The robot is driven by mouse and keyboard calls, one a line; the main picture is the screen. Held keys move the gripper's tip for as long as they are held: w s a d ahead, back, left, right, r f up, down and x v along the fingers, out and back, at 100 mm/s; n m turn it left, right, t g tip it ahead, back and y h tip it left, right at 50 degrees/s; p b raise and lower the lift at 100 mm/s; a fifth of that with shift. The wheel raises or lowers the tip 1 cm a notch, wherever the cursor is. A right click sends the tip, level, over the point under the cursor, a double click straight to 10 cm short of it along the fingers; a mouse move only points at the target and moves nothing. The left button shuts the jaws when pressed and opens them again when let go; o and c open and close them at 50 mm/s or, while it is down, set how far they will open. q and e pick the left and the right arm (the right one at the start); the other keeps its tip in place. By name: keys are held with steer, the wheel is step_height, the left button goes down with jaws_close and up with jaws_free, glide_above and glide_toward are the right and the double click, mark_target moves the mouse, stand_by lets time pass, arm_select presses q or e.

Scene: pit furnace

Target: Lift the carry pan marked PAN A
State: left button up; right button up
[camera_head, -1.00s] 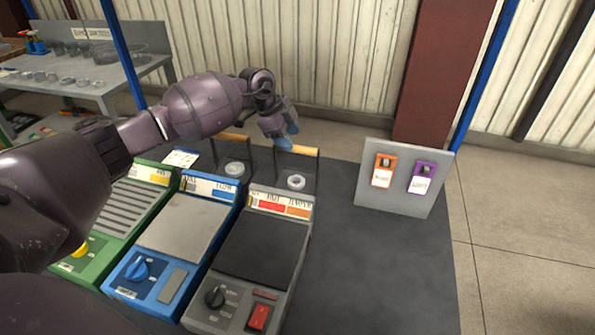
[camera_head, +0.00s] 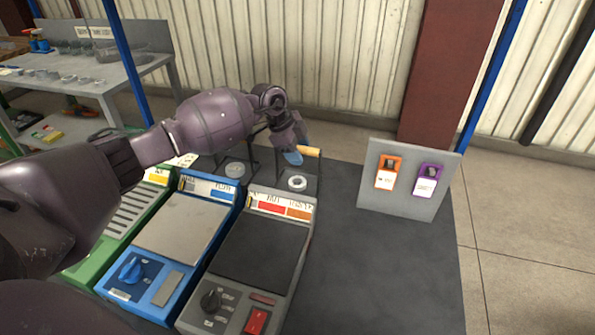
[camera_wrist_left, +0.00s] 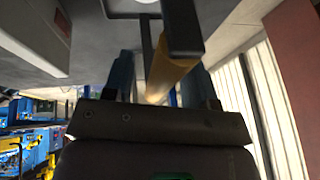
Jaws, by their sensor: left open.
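Two dark carry pans stand behind the machines, each with an upright frame handle and a pale ring in it. The right pan (camera_head: 312,187) has a wooden grip (camera_head: 310,151) on top; the left pan (camera_head: 233,170) is partly hidden by my arm. I cannot read a PAN A mark on either. My left gripper (camera_head: 291,158) is at the right pan's grip, blue fingertip showing. In the left wrist view, its open blue fingers (camera_wrist_left: 160,76) stand on either side of the wooden grip, with gaps showing. My right gripper is out of view.
A grey machine (camera_head: 262,250), a blue one (camera_head: 180,230) and a green one (camera_head: 118,225) stand in front of the pans. A grey panel (camera_head: 400,202) with orange and purple tags stands to the right. The dark tabletop (camera_head: 370,275) at right is clear.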

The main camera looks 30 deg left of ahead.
arm_select(q)
steer(key=shift+f, duration=0.2)
stand_by(0.5)
jaws_close()
